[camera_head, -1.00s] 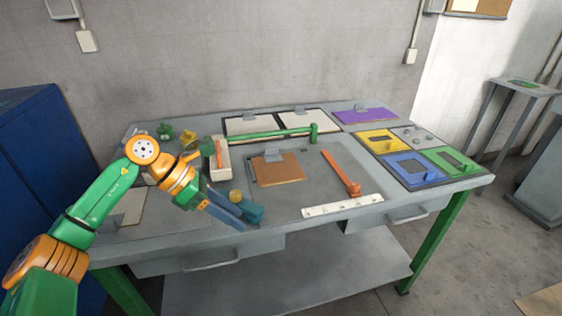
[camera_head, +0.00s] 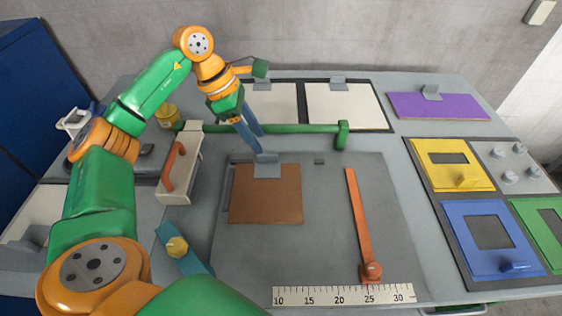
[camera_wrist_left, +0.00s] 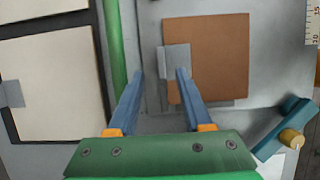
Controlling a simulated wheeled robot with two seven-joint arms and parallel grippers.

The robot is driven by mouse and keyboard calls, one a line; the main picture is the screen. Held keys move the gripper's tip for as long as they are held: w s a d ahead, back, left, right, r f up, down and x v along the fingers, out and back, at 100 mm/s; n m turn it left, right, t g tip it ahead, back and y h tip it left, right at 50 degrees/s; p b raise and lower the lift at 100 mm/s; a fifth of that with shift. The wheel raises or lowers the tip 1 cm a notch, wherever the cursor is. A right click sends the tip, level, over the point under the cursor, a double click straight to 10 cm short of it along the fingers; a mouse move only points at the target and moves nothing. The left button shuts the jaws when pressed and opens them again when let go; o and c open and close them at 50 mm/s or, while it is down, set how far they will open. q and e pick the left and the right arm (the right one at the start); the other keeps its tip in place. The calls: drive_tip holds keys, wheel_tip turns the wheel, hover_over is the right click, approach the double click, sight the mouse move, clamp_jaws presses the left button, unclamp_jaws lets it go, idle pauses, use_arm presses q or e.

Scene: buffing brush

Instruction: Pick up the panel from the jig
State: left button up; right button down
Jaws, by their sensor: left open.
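The brown panel (camera_head: 265,195) lies flat in the grey jig (camera_head: 320,240), with a grey tab (camera_head: 267,166) on its far edge. In the left wrist view the panel (camera_wrist_left: 215,55) lies ahead of the fingers, with its tab (camera_wrist_left: 174,58) close to the fingertips. My left gripper (camera_head: 260,143) is open and empty, with its blue fingers pointing down just behind the tab. In the left wrist view, the left gripper (camera_wrist_left: 160,74) has its fingertips apart near the tab; contact cannot be told. My right gripper is not in view.
A green bar (camera_head: 290,128) runs behind the jig. An orange lever (camera_head: 360,225) and a ruler (camera_head: 343,296) are at its right and front. A blue clamp with a yellow knob (camera_head: 176,247) is at the left. White panels (camera_head: 345,107), a purple panel (camera_head: 437,106) and coloured panels stand around.

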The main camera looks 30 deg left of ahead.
sight(264, 154)
use_arm(q)
drive_tip(key=x, duration=0.3)
drive_tip(key=s+p+x, duration=0.1)
drive_tip(key=x, duration=0.1)
drive_tip(key=shift+w+a+f, duration=0.1)
drive_tip(key=shift+a+f, duration=0.05)
drive_tip(key=shift+w+f, duration=0.25)
drive_tip(key=shift+w, duration=0.05)
drive_tip(key=shift+s+r, duration=0.1)
drive_tip(key=shift+s, duration=0.1)
clamp_jaws()
drive_tip(key=shift+w+r, duration=0.1)
